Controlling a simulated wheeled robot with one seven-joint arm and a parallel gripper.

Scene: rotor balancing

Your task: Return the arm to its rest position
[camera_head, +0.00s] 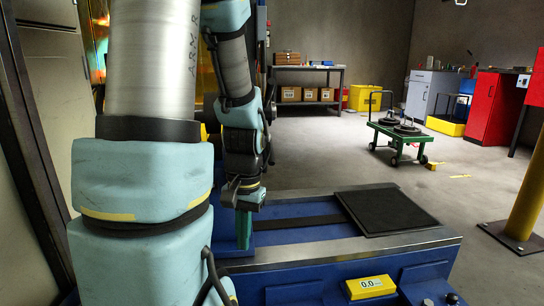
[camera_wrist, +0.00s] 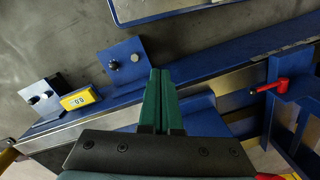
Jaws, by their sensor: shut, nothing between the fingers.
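My arm (camera_head: 150,210) fills the left of the head view, with pale blue covers and a grey metal link. My gripper (camera_head: 243,240) hangs from it with green fingers pointing down, in front of the blue machine bed (camera_head: 340,262). In the wrist view the two green fingers of my gripper (camera_wrist: 160,80) lie side by side, shut, with nothing held. Whether the fingertips touch the bed cannot be told.
A black pad (camera_head: 386,210) lies on the bed, and a yellow display box (camera_head: 370,287) sits at its front. A red-handled lever (camera_wrist: 272,86) shows in the wrist view. A green cart (camera_head: 400,134), a yellow post (camera_head: 528,200) and a red cabinet (camera_head: 494,108) stand beyond. The floor between is mostly clear.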

